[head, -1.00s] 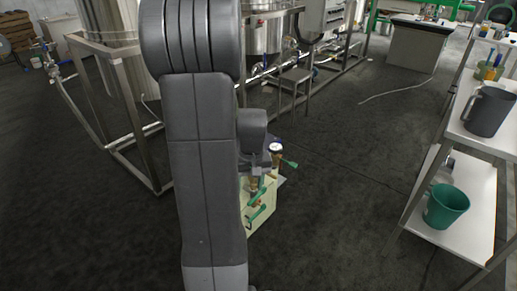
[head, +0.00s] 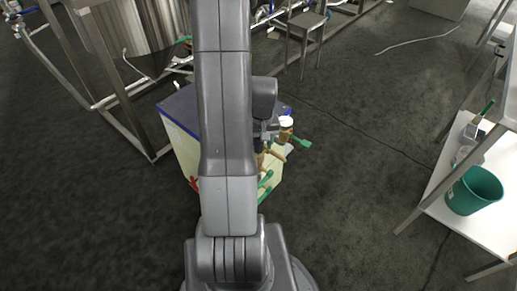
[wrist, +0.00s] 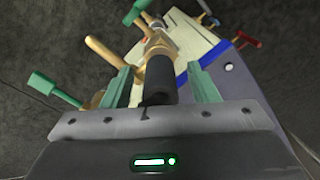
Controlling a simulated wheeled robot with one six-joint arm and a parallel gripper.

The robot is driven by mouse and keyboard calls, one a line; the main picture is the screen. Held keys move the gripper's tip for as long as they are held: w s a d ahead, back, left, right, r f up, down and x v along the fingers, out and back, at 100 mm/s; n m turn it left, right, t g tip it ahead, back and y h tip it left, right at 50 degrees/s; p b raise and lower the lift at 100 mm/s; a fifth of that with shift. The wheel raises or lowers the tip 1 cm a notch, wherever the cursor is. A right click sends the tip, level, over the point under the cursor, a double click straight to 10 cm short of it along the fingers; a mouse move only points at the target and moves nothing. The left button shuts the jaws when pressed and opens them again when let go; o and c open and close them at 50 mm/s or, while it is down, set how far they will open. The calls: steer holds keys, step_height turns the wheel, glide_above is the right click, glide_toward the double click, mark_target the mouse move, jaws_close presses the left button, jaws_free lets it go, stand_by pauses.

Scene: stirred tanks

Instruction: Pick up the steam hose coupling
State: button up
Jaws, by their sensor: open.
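The steam hose coupling appears to be the brass fitting with a black sleeve (wrist: 160,80) in the wrist view. It stands out from a cream box with a dark blue top (head: 183,150). My gripper (wrist: 160,74) is open, with one green finger on each side of the black sleeve. Gaps show between the fingers and the sleeve, and I cannot tell how deep it sits between them. In the head view my gripper (head: 270,130) is at the box's right side, and my arm hides much of the box and the coupling.
Green-handled valves (wrist: 42,84) and a tan handle (wrist: 103,50) stick out close to the left finger. A steel stool (head: 306,28) stands behind. At right is a white shelf (head: 437,196) with a green bucket (head: 474,191). The floor between is clear.

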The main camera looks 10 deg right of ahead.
steer(key=shift+f, duration=0.9)
steer(key=c, duration=1.1)
steer(key=shift+c, duration=0.2)
steer(key=shift+r, duration=0.1)
